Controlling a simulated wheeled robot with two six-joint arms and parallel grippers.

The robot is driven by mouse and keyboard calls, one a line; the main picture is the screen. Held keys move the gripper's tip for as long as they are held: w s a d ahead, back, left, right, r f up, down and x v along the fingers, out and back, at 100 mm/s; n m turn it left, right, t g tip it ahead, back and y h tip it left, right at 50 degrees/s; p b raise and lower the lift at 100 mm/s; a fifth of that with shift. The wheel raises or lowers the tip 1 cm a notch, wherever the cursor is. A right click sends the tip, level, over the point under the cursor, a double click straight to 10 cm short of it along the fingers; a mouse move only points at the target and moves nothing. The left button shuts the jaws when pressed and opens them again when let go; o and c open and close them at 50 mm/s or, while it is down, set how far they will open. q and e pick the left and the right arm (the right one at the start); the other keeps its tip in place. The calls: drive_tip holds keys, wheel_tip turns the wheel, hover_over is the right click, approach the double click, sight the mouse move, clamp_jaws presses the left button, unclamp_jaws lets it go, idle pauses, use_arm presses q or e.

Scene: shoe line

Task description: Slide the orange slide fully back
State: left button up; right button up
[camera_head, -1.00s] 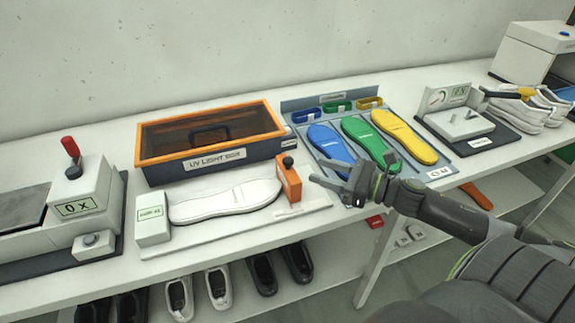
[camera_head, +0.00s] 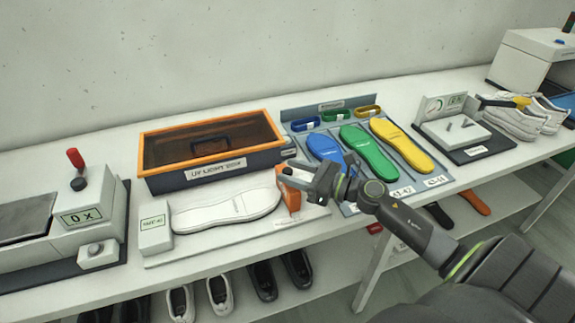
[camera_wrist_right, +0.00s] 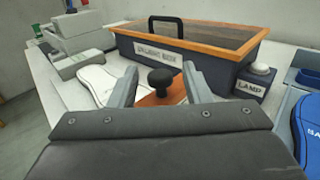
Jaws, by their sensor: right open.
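The orange slide (camera_head: 291,203) stands at the right end of the white shoe-sole fixture (camera_head: 160,262). Its black knob (camera_wrist_right: 160,80) shows in the right wrist view between the two fingers, with the orange body (camera_wrist_right: 158,98) just below it. A white sole (camera_head: 226,211) lies on the fixture to the left of the slide. My right gripper (camera_head: 300,182) is open, its fingers in front of the slide's top and partly hiding it in the head view. Whether the fingers touch the knob I cannot tell. My left gripper is not in view.
A UV light box (camera_head: 215,176) with an orange rim stands right behind the fixture. A rack with blue, green and yellow insoles (camera_head: 341,207) lies to the right. A white block (camera_head: 155,232) sits at the fixture's left end.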

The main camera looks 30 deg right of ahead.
drive_tip(key=shift+x, duration=0.95)
clamp_jaws()
